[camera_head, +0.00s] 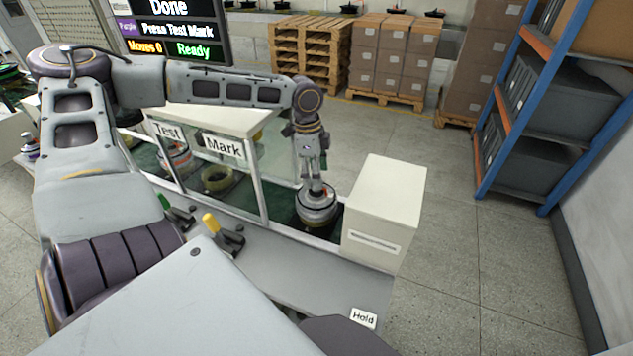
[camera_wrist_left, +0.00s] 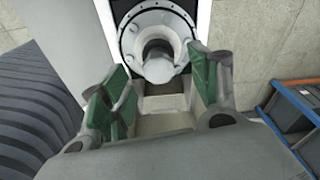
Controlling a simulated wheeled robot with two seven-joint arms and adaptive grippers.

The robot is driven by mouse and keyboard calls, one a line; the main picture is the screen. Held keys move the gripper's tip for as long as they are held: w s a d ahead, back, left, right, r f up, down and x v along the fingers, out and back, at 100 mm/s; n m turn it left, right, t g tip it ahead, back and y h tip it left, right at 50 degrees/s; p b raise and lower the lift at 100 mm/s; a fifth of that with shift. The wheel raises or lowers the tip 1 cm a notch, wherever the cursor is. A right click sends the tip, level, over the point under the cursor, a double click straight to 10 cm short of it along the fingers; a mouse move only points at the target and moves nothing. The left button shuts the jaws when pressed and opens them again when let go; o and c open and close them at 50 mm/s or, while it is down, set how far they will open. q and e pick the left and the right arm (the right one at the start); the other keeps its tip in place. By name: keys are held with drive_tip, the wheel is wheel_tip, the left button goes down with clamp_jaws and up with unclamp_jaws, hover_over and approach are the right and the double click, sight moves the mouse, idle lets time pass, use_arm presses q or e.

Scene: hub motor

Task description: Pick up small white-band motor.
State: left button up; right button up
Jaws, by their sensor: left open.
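A round motor (camera_head: 317,207) with a pale band and a thin reddish line sits upright in the right-hand bay of the station. In the left wrist view the motor (camera_wrist_left: 130,40) shows a pale bolted flange around a central shaft. My left gripper (camera_head: 313,176) points down just above the motor's top. In the wrist view the left gripper (camera_wrist_left: 160,88) is open, with green pads apart and nothing between them; the motor lies beyond the fingertips. I cannot tell whether the fingers touch the shaft. My right gripper is not in view.
A white box (camera_head: 385,215) stands close to the right of the motor. Glass-fronted bays labelled Test and Mark hold other motors (camera_head: 217,179). Levers (camera_head: 215,228) and a Hold label (camera_head: 363,318) are on the front ledge. A blue shelf rack (camera_head: 555,110) stands right; floor between is clear.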

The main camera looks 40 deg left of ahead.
sight(316, 194)
use_arm(q)
wheel_tip(316, 194, down, 2)
drive_tip(key=shift+d+f, duration=0.1)
drive_tip(key=shift+f, duration=0.4)
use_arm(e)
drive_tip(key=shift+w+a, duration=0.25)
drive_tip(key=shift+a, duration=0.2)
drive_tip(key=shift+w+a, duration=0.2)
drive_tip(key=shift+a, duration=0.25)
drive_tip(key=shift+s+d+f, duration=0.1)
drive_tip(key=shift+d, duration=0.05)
